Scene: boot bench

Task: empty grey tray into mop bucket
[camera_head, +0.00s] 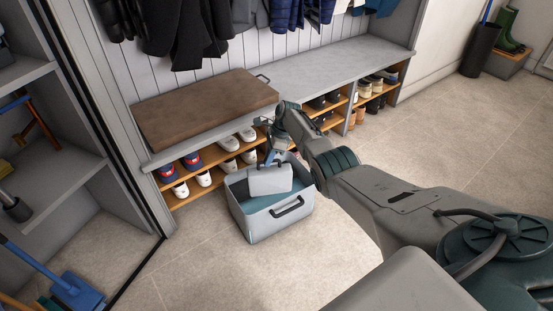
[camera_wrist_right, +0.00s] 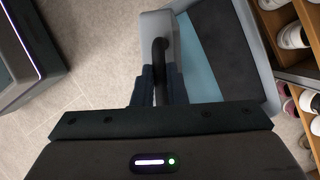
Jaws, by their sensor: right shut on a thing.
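The mop bucket (camera_head: 243,222) is a light grey, open box with a black handle on its near wall and blue-grey water or lining inside. It stands on the floor in front of the bench, and its blue inside shows in the right wrist view (camera_wrist_right: 203,65). The grey tray (camera_head: 270,181) is over the bucket's opening and looks steeply tilted; its contents are hidden. My right gripper (camera_head: 271,156) is above the tray, shut on the tray's black handle, with a dark finger on each side in the right wrist view (camera_wrist_right: 161,85). My left gripper is out of view.
A bench with a brown cushion (camera_head: 205,107) and shoe shelves (camera_head: 210,178) stands just behind the bucket. Coats (camera_head: 180,30) hang above. The floor right of the bucket is clear.

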